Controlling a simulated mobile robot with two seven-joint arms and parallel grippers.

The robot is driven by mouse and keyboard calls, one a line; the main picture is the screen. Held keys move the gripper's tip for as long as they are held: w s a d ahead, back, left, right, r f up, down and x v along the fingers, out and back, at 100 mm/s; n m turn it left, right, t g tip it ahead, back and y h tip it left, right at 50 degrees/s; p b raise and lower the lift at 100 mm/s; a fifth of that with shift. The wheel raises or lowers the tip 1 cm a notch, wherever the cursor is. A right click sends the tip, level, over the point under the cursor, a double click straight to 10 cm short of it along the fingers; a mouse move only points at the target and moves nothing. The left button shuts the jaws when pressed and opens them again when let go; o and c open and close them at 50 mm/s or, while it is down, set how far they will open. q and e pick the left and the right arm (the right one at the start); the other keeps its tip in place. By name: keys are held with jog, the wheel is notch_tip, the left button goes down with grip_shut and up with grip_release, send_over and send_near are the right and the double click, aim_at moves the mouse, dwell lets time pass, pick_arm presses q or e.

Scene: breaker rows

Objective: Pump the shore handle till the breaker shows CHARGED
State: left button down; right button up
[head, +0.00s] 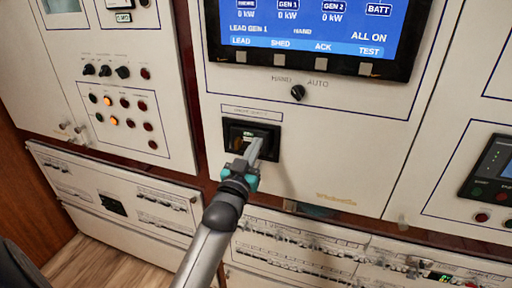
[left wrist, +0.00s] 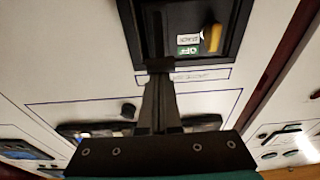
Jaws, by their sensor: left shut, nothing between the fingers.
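The shore breaker (head: 232,130) is a dark framed recess in the cream panel, under the HAND/AUTO knob. It also shows upside down in the left wrist view (left wrist: 236,15), with a green OFF label (left wrist: 188,50), a small white label beside it too blurred to read surely, and a yellow piece (left wrist: 212,38). My left gripper (head: 257,144) is shut and empty, its tips in front of the breaker's face. In the left wrist view the tips (left wrist: 159,66) overlap the breaker's edge, by a dark upright bar. I cannot tell whether they touch it. My right gripper is out of view.
A lit screen (head: 310,22) is above, with the selector knob (head: 298,92) below it. A panel of lamps and knobs (head: 122,100) is to the left. Breaker rows (head: 300,245) run below. A device with a display (head: 492,165) is at the right edge.

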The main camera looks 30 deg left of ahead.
pick_arm(q)
jog(key=f+t+b, duration=0.1)
jog(key=b, duration=0.3)
jog(key=s+f+t+b, duration=0.1)
jog(key=t+b, duration=0.1)
jog(key=b, duration=0.2)
jog(key=s+f+t+y+b, duration=0.1)
jog(key=f+t+b, duration=0.1)
jog(key=b, duration=0.2)
jog(key=shift+s+d+f, duration=0.1)
jog(key=shift+d, duration=0.15)
jog(key=shift+f, duration=0.15)
dwell(0.4)
notch_tip(320, 180, up, 5)
jog(key=p, duration=0.3)
jog(key=v, duration=1)
jog(key=shift+f+b, duration=0.35)
jog(key=shift+b, duration=0.1)
